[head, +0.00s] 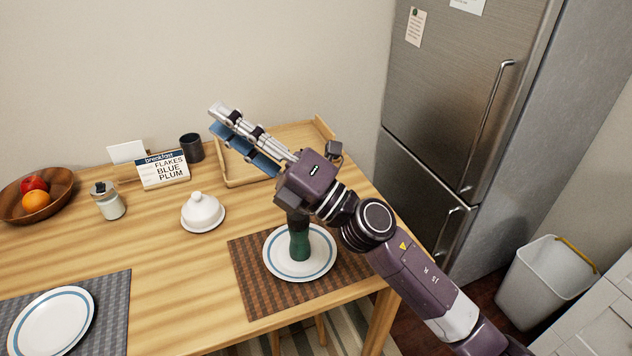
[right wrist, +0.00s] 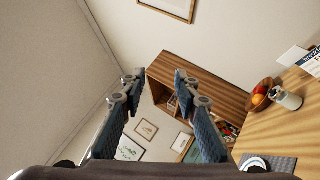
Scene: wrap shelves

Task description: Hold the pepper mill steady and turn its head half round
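A dark green, waisted object that looks like the pepper mill (head: 299,244) stands upright on, or just in front of, a blue-rimmed white plate (head: 318,262). Its upper part is dark and partly hidden behind my right wrist. My right gripper (head: 221,120) is above the table, pointing up and left, away from the mill. In the right wrist view its two blue-padded fingers (right wrist: 156,80) are apart, with nothing between them. The mill is not in the right wrist view. My left gripper is in neither view.
A wooden tray (head: 236,184) lies behind the arm. A white domed dish (head: 202,212), a jar (head: 110,203), a dark cup (head: 191,147), a breakfast sign (head: 163,170) and a fruit bowl (head: 58,202) stand to the left. A fridge (head: 440,110) stands on the right.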

